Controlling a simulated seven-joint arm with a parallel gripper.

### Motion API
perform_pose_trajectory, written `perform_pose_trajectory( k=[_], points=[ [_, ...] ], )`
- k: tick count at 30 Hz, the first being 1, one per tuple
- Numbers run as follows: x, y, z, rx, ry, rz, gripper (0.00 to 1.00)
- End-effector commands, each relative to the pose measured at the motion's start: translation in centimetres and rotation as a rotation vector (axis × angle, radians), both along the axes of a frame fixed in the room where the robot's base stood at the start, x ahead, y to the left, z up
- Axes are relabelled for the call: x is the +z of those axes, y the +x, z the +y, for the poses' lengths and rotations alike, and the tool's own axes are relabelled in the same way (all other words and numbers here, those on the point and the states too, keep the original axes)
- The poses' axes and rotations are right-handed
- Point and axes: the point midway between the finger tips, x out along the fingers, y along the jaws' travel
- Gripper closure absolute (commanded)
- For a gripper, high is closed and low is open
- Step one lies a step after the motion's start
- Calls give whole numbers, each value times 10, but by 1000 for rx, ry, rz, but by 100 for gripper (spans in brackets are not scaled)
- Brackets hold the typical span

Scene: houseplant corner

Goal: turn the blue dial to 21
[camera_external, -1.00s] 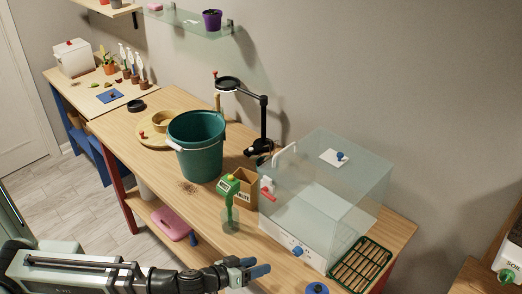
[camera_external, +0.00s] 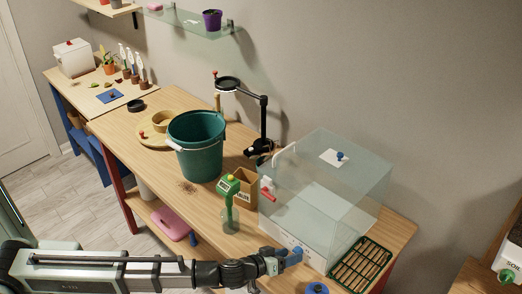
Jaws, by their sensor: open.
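The blue dial sits on the low white front panel (camera_external: 315,260) of the clear box (camera_external: 330,185). In this view my gripper (camera_external: 292,257) is at that panel and covers most or all of the dial, so its pointer and scale cannot be read. My gripper is open, with its blue fingertips at the dial's place. Whether the fingers touch the dial cannot be told.
A green-topped spray bottle (camera_external: 229,205) stands left of the box, by a cardboard box (camera_external: 246,186). A teal bucket (camera_external: 197,150) is farther back. A slatted green tray (camera_external: 360,262) lies at the right, and a round blue object (camera_external: 317,288) at the front edge.

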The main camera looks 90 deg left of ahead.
Motion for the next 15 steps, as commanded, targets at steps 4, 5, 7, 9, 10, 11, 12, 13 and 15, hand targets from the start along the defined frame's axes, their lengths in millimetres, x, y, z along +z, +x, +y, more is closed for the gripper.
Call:
perform_pose_trajectory(
  k=[4,5,7,9,10,11,12,13,15],
  points=[
    [-4,9,5,0,0,0,44],
    [-4,10,6,0,0,0,44],
    [-4,11,7,-1,0,-1,44],
    [-5,11,7,-1,0,-1,44],
    [-5,11,7,-1,0,-1,44],
    [-5,11,7,-1,0,-1,44],
    [-5,11,7,-1,0,-1,44],
    [-5,11,7,-1,0,-1,44],
    [-5,11,7,-1,0,-1,44]
  ],
)
